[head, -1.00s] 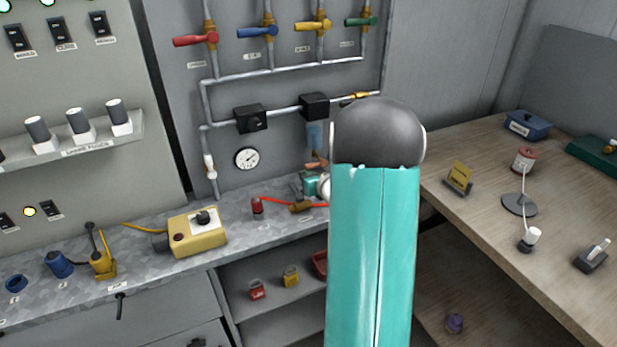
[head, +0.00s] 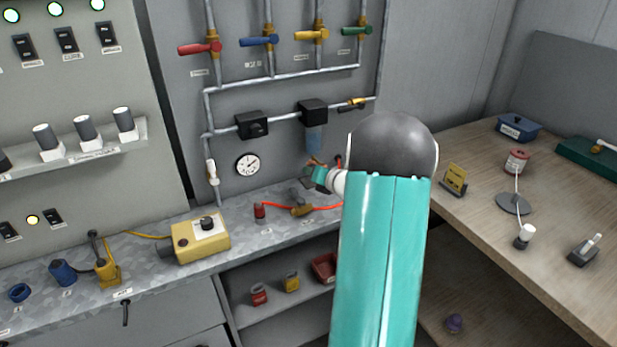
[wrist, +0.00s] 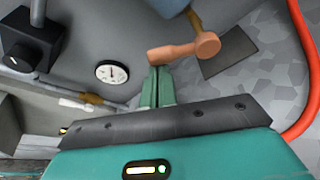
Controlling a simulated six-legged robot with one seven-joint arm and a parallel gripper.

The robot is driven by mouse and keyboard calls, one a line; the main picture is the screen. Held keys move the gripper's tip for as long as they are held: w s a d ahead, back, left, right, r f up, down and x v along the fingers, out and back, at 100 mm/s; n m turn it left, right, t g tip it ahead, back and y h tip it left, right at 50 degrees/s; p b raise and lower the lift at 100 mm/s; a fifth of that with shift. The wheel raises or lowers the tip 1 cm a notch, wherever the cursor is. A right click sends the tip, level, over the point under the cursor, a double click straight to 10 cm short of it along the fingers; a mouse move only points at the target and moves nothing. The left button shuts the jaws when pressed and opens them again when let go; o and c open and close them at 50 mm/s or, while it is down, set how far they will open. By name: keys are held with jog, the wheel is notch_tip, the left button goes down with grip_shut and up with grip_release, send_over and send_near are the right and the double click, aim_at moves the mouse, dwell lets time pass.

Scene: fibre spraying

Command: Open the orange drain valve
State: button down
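The orange drain valve (wrist: 185,49) shows in the wrist view as a hammer-shaped handle, with a thick bar lying across and a stem rising to the right. It sits below the blue filter bowl (wrist: 170,6), which also shows in the head view (head: 314,139). My gripper (wrist: 157,70) has its two green fingers close together, with nothing seen between them. Their tips are at the lower left end of the orange bar; I cannot tell whether they touch it. In the head view my gripper (head: 316,174) is small and partly hidden by my arm.
A pressure gauge (head: 248,165) is on the wall to the left. A red hose (wrist: 301,75) curves along the right of the wrist view. A yellow box (head: 201,238) stands on the grey bench. Red, blue, yellow and green valves (head: 313,35) line the pipes above.

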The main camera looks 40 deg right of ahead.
jog(key=r+m, duration=0.1)
jog(key=m, duration=0.1)
jog(key=d+r+m+t+y, duration=0.1)
jog(key=m, duration=0.1)
jog(key=d+r+m+t, duration=0.1)
jog(key=m, duration=0.1)
jog(key=shift+s+d+r+m+y, duration=0.1)
jog(key=shift+s+d+m+y, duration=0.05)
jog(key=shift+s+m+y, duration=0.2)
